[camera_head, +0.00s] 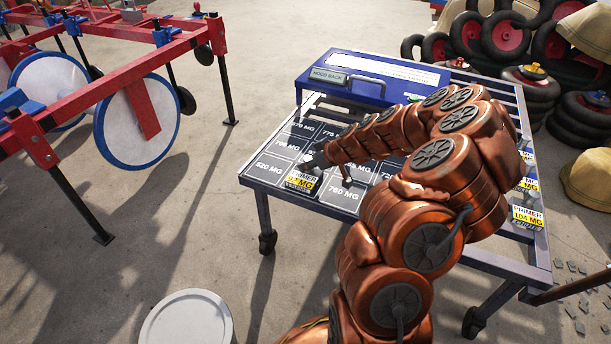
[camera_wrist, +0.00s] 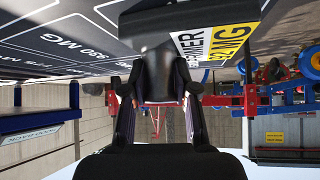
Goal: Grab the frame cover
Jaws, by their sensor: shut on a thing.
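My gripper (camera_head: 320,165) is low over the front left part of the table's dark panel, beside a yellow and white PRIMER label (camera_head: 303,182). In the wrist view, which looks upside down, my gripper (camera_wrist: 157,100) has its two fingers closed on a dark grey piece (camera_wrist: 160,72). The piece stands out next to the same label (camera_wrist: 215,45). Its far end is hard to make out, and I cannot tell whether it is the frame cover. Nothing else in view is clearly marked as a frame cover.
The wheeled metal table (camera_head: 460,255) carries a dark panel of MG-marked cells (camera_head: 270,168) and a blue HOOD BACK box (camera_head: 350,90). A red planter frame (camera_head: 110,85) with white discs stands left. Tyres (camera_head: 500,35) fill the back right. A white round lid (camera_head: 187,318) lies in front.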

